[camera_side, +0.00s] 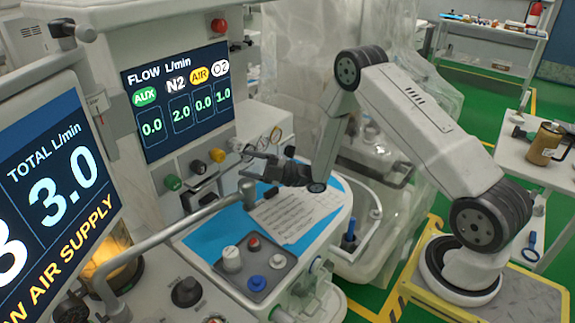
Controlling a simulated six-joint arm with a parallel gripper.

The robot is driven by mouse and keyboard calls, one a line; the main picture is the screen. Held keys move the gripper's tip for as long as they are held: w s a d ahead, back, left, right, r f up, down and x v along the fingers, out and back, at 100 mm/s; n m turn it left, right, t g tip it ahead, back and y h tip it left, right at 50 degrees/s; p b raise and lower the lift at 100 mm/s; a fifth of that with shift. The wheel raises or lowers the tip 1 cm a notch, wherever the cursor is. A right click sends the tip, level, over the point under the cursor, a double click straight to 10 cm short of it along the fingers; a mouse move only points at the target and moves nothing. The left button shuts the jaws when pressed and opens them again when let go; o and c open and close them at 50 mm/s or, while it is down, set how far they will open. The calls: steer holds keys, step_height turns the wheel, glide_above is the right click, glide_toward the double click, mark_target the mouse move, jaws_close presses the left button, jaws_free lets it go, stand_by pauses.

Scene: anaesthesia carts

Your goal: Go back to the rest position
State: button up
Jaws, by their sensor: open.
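My gripper (250,163) is in the middle of the side view, at the end of my grey-white arm. It is open, with its dark fingers pointing left toward the knobs of the flow panel. Nothing shows between the fingers. It hangs above the blue work surface (212,237) and a white printed sheet (290,214). I cannot tell the exact gap between the fingertips and the knobs. My arm rises from the gripper, bends at the top and comes down to its base at the right.
A grey bent rail (165,232) crosses the front left. A control block (250,262) with coloured knobs sits on the cart. A side table (515,155) holds a brown jug (545,143).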

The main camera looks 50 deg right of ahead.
steer(key=shift+a+h, duration=0.1)
steer(key=shift+h, duration=0.2)
steer(key=s+f+m+g+h, duration=0.45)
steer(key=m+h, duration=0.35)
steer(key=h, duration=0.3)
steer(key=s+a+r+m+g+h, duration=0.1)
steer(key=s+r+m+g, duration=0.2)
steer(key=s+m, duration=0.4)
steer(key=s+r+m+g+h, duration=0.1)
steer(key=s+r+m+g, duration=0.2)
steer(key=s+m+g, duration=0.3)
steer(key=s+m, duration=0.1)
steer(key=s, duration=0.3)
steer(key=shift+s+a+h, duration=0.2)
steer(key=shift+a+h, duration=0.15)
steer(key=shift+h, duration=0.05)
